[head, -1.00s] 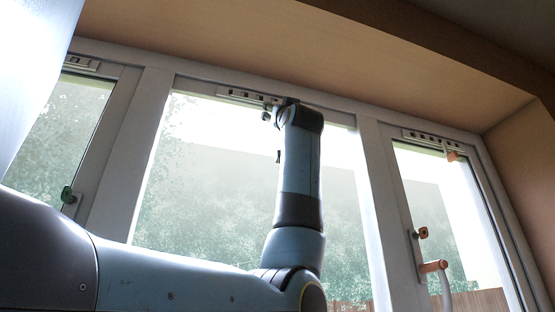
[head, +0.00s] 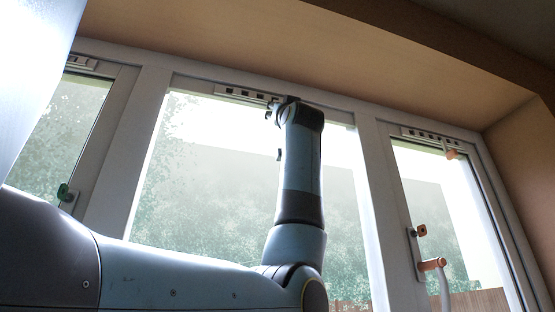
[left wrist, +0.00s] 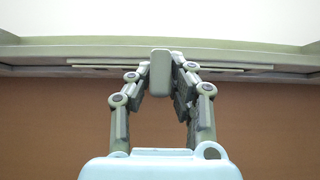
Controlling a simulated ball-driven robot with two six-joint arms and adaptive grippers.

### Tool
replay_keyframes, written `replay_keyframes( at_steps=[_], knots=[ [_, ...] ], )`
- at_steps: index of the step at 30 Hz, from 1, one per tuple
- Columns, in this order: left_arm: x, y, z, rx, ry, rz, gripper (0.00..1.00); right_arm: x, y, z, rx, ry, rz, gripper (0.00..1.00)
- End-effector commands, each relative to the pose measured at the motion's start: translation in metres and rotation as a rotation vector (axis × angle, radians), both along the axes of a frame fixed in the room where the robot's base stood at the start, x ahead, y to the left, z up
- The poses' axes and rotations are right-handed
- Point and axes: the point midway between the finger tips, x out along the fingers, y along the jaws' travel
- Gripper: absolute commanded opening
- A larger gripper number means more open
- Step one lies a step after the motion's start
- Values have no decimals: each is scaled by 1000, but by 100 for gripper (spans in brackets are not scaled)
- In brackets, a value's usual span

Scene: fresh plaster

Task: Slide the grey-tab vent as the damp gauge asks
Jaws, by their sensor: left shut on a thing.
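The middle window's slotted vent (head: 234,91) runs along the top of its frame, with several dark slots showing left of my gripper. My left gripper (head: 277,108) is up at this vent, and my own arm hides the vent's right part. In the left wrist view, the grey tab (left wrist: 160,72) stands between the fingertips of my left gripper (left wrist: 161,88), which is shut on it. The vent's pale rail (left wrist: 225,67) shows behind the tab. My right gripper is not in view. I see no damp gauge in these frames.
A vent with an orange tab (head: 452,154) tops the right window; another vent (head: 80,63) tops the left one. A green catch (head: 65,192) and orange-ended handle (head: 432,265) stick out from the side windows. The ceiling reveal (head: 300,55) lies close above my gripper.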

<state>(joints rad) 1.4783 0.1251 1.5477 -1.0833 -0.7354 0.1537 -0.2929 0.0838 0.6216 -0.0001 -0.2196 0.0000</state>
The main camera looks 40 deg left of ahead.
Motion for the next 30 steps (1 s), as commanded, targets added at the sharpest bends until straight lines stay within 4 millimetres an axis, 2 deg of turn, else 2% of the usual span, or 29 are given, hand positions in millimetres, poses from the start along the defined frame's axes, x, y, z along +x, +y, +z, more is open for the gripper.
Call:
replay_keyframes(
  at_steps=[1, 2, 7, 15, 19, 30],
  knots=[
    [3, -2, 0, 1, 0, -9, 0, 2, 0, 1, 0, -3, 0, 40],
    [3, -2, 0, 1, 0, -9, 17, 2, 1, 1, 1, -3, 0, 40],
    [2, -1, 0, 0, 1, -8, 40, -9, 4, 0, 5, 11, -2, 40],
    [2, -2, 0, 1, 1, -6, 40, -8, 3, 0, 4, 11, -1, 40],
    [-1, -9, -8, 1, 0, -8, 40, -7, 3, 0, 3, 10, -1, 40],
    [-24, -59, -65, -1, 3, -11, 40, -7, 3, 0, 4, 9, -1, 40]
  ],
)
